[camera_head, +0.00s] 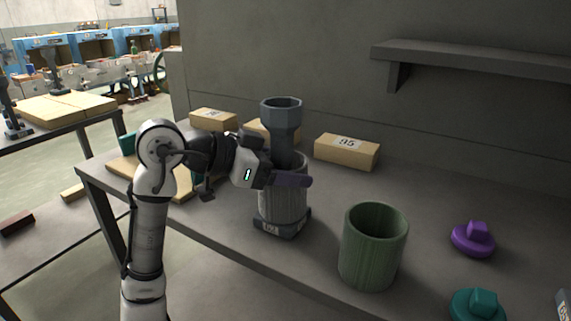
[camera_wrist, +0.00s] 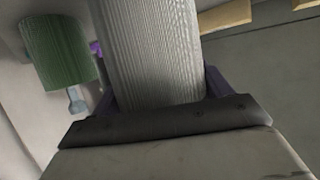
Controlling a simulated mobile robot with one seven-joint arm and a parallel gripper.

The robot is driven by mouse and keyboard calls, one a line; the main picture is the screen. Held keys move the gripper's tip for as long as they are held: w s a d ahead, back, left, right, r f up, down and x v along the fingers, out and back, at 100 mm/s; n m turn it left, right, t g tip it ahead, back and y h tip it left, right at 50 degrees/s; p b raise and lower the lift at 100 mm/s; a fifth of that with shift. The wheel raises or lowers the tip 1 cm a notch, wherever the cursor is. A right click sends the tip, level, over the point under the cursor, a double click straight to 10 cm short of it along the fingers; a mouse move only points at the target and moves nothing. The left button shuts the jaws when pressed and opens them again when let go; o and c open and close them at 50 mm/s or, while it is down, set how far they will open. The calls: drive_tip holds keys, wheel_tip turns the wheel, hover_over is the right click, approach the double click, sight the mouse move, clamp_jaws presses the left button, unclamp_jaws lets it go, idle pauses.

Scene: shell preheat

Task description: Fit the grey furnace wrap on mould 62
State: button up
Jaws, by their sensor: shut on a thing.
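The grey furnace wrap (camera_head: 283,207) is a ribbed grey sleeve standing upright around the lower part of a dark grey mould (camera_head: 282,122). The mould's flared octagonal cup sticks up out of the wrap's top. The wrap's lower end is at a dark base (camera_head: 282,224) with a small label whose number I cannot read clearly. My gripper (camera_head: 292,180) is shut on the wrap near its upper part, with purple fingers along its side. In the wrist view the ribbed wrap (camera_wrist: 152,50) fills the middle between my fingers. The mould inside is hidden there.
A green ribbed sleeve (camera_head: 371,247) stands close to the right. A purple knobbed lid (camera_head: 474,239) and a teal one (camera_head: 478,306) lie farther right. A box marked 95 (camera_head: 347,151) and other boxes stand behind, below a wall shelf (camera_head: 470,58).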

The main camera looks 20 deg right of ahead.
drive_tip(key=o, duration=1)
drive_tip(key=shift+a, duration=0.15)
drive_tip(key=v, duration=1.3)
drive_tip(key=shift+a+b, duration=0.3)
drive_tip(key=shift+b, duration=0.1)
drive_tip(key=shift+r, duration=0.1)
